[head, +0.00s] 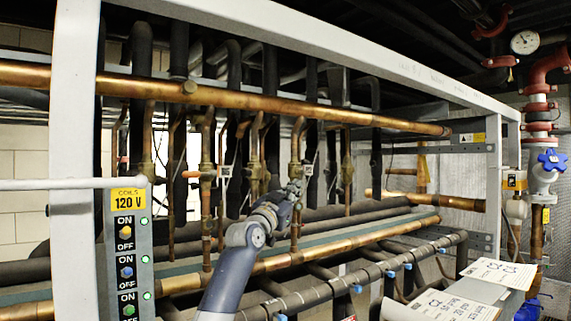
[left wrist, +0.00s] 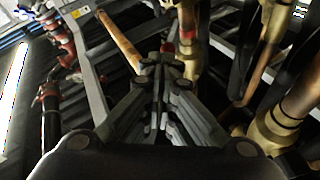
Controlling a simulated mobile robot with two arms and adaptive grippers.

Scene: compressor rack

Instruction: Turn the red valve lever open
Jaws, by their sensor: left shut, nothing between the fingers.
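My left gripper (head: 294,186) reaches into the rack from below, at a vertical copper pipe with a brass valve body (head: 295,168). In the left wrist view the left gripper (left wrist: 165,60) is shut and empty. A small red piece, probably the end of the red valve lever (left wrist: 168,47), shows just beyond its fingertips, beside a brass fitting (left wrist: 190,58). I cannot tell whether the fingers touch it. In the head view this lever is not clearly seen behind the gripper. Another orange-red handle (head: 191,174) sits on a pipe further left. My right gripper is not in view.
A thick copper pipe (head: 270,104) runs across above the gripper. More pipes (head: 330,246) run below it. A white frame post (head: 75,150) and a 120 V switch panel (head: 128,250) stand left. A blue-handled valve (head: 551,160) is at the right.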

